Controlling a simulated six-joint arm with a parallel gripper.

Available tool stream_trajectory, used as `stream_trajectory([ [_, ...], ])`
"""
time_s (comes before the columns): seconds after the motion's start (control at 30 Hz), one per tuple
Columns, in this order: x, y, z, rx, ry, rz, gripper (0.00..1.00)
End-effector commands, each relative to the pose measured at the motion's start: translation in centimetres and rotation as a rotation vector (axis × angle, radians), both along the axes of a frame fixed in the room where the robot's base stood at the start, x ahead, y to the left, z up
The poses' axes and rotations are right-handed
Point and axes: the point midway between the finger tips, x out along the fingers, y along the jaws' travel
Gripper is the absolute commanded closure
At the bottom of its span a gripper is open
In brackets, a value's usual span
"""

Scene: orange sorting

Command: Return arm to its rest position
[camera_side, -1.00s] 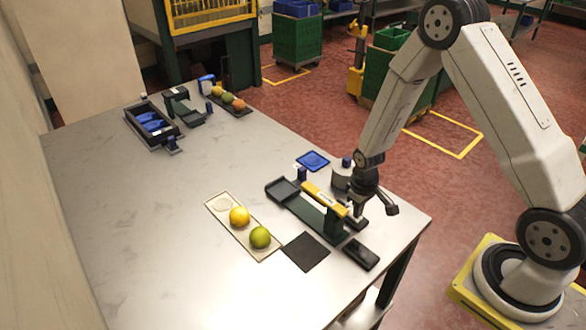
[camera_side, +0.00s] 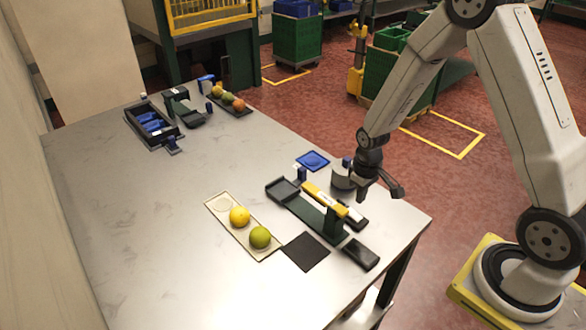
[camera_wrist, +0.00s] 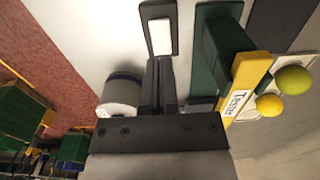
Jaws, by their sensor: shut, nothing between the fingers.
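My gripper (camera_side: 364,193) is shut and empty, raised above the right end of the steel table, beside the yellow-and-green fixture. In the wrist view its closed fingers (camera_wrist: 158,65) point toward a dark tray holding a white block (camera_wrist: 160,37). The fixture's yellow bar (camera_side: 325,200) carries a label and also shows in the wrist view (camera_wrist: 248,84). A grey cylinder (camera_side: 343,179) stands just behind the gripper; it shows left of the fingers in the wrist view (camera_wrist: 121,95). An orange fruit (camera_side: 239,216) and a green fruit (camera_side: 260,237) lie on a pale tray (camera_side: 222,203).
A black mat (camera_side: 306,251) and a dark flat pad (camera_side: 361,254) lie near the table's front right. A blue square dish (camera_side: 313,160) sits behind the fixture. A black bin with blue items (camera_side: 141,112) and more fruit (camera_side: 228,98) are at the far end. The table's middle is clear.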

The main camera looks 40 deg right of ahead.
Motion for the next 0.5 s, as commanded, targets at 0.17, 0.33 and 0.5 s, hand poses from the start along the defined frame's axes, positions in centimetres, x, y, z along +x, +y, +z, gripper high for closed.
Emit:
stream_trajectory([
  [0.17, -0.01, 0.00, 0.89, 0.000, 0.000, 0.000, 1.00],
  [0.33, -0.04, 0.01, 1.09, 0.000, 0.001, 0.000, 1.00],
  [0.5, -0.04, 0.01, 1.08, 0.000, 0.001, 0.000, 1.00],
])
